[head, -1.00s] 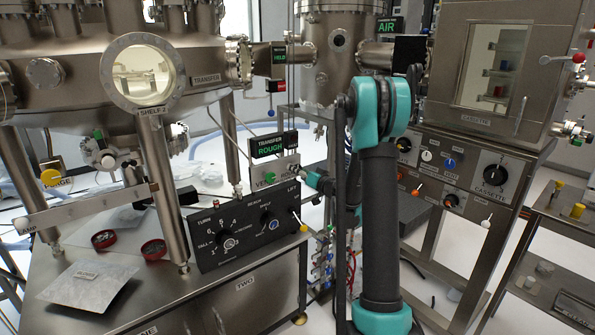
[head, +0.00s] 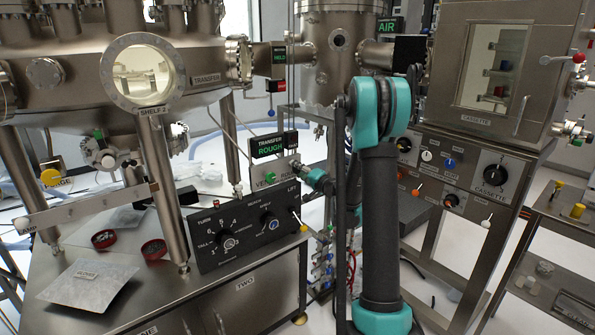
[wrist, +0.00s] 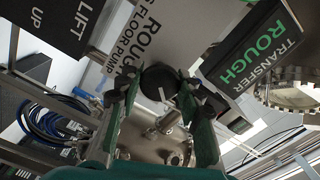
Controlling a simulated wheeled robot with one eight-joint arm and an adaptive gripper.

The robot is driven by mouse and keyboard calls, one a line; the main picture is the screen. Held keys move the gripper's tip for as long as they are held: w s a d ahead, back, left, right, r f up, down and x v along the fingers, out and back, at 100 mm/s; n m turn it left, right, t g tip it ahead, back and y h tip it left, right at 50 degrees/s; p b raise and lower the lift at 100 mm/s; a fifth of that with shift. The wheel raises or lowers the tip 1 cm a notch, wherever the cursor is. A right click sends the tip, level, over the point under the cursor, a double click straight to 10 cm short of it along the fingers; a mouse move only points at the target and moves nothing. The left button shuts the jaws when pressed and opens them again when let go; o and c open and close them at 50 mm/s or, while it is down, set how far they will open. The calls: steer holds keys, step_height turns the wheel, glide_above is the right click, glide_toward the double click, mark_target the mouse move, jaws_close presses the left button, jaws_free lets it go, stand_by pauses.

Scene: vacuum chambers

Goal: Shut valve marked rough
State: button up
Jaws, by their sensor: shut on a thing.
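The rough valve's black knob (wrist: 158,82) with a white pointer line is in the middle of the wrist view, beside a label reading ROUGH, FLOOR PUMP. My gripper (wrist: 160,98) has its two fingers on either side of this knob and is shut on it. In the head view my gripper (head: 310,176) reaches the right side of the small grey panel (head: 262,166) and hides the knob there. A black sign (head: 268,146) above the panel reads TRANSFER ROUGH in green. It also shows in the wrist view (wrist: 255,50).
A green vent button (head: 270,177) sits left of my gripper. Below is a black LIFT control box (head: 245,228) with dials and a yellow-tipped lever. Steel chamber (head: 205,75) and legs stand left, the cassette cabinet (head: 490,150) right. Cables hang under the panel.

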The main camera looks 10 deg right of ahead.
steer(key=m, duration=0.5)
steer(key=shift+m, duration=2.3)
steer(key=o, duration=1.2)
steer(key=v, duration=1.2)
